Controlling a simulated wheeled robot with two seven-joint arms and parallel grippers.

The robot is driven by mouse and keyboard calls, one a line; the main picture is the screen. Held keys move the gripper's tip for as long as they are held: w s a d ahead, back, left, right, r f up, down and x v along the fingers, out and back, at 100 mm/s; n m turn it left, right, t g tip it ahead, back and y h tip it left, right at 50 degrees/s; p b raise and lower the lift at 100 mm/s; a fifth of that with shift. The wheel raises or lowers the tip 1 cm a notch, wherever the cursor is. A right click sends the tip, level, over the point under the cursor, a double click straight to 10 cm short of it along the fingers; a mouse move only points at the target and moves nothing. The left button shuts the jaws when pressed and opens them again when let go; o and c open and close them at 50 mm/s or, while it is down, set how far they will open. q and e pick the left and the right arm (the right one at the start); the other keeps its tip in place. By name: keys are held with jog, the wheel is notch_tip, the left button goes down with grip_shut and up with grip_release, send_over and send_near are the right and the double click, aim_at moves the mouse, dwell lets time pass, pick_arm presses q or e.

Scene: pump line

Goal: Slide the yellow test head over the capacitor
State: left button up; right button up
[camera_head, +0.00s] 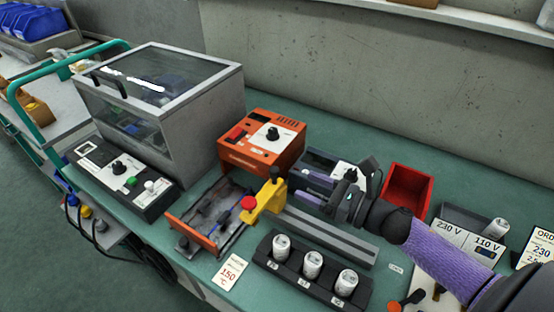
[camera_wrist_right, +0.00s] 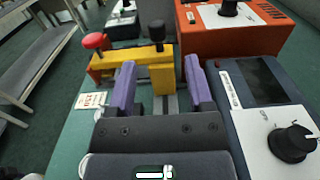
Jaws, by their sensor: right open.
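The yellow test head (camera_head: 265,203) sits on a grey rail, with a red knob (camera_head: 248,203) on its left arm and a black knob (camera_head: 275,175) on top. In the right wrist view the yellow head (camera_wrist_right: 162,80) shows ahead, framed between the purple fingers. My right gripper (camera_head: 303,187) is open, close to the right of the head, and holds nothing. Three white capacitors (camera_head: 312,264) stand in a black rack (camera_head: 262,259) in front of the rail. The orange-edged fixture (camera_head: 190,238) lies left of the head; I cannot tell whether a capacitor is in it. My left gripper is out of view.
An orange instrument (camera_head: 262,145) stands behind the rail, and a dark blue one (camera_wrist_right: 245,85) is beside my right gripper. A red bin (camera_head: 407,188) and a tray with a white cylinder (camera_head: 495,229) are at right. A glass-topped grey box (camera_head: 160,105) stands at left.

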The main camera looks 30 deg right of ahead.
aim_at(275, 169)
jog(key=x, duration=0.8)
jog(key=shift+w+a+b, duration=0.15)
jog(key=shift+a+b, duration=0.15)
jog(key=shift+b, duration=0.1)
grip_shut()
dwell(0.6)
